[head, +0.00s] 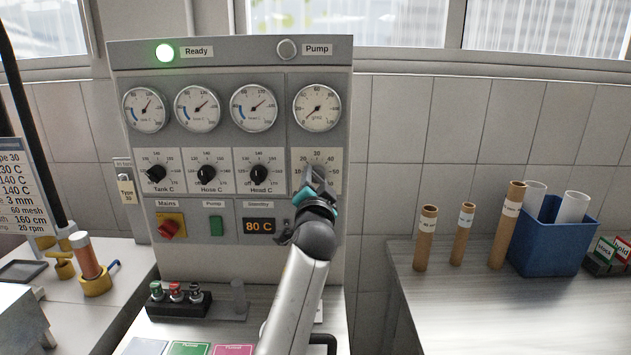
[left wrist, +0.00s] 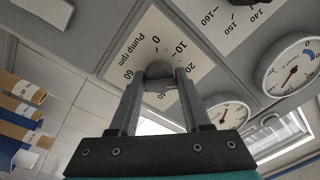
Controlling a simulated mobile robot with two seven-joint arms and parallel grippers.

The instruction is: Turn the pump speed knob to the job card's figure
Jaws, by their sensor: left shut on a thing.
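The pump speed knob (left wrist: 157,70) is grey and sits on a pale dial plate (head: 331,159) marked "Pump rpm" in the left wrist view. My left gripper (head: 316,180) is at this knob, with its fingers (left wrist: 158,78) shut on opposite sides of it. The fingers hide most of the knob in the head view, and I cannot read its pointer for certain. The job card (head: 22,185) at the left edge is partly cut off; its bottom line reads 20 rpm. My right gripper is not in view.
Three black knobs (head: 207,174) sit left of the pump dial, below round gauges (head: 197,108). The Ready lamp (head: 165,53) glows green; the Pump lamp (head: 286,49) is unlit. Cardboard tubes (head: 462,234) and a blue bin (head: 551,240) stand on the right bench.

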